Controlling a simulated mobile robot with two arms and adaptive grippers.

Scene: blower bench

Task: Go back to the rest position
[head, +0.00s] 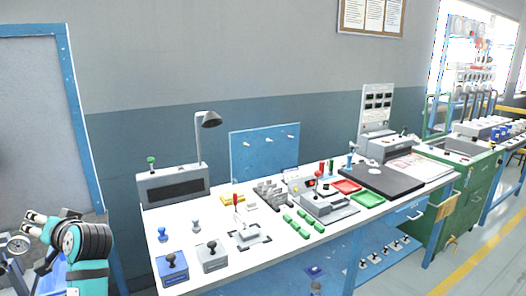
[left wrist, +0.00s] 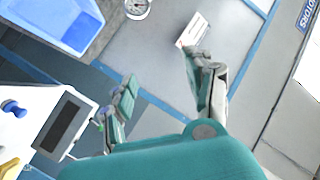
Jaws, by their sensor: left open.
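My left gripper (head: 28,232) is at the far left of the head view, off the left end of the white workbench (head: 180,220). Its teal and black wrist is below and to the right of the fingers. In the left wrist view the two teal and grey fingers (left wrist: 162,66) are spread apart with nothing between them. Behind them is grey surface with blue edges. My right gripper does not show in either view.
The bench bears a grey box (head: 172,187), a lamp (head: 210,119), blue (head: 172,267) and grey (head: 212,257) joystick boxes and green parts. A blue-framed panel (head: 35,130) stands at left. In the left wrist view, a blue bin (left wrist: 62,22) and a gauge (left wrist: 137,8) lie beyond the fingers.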

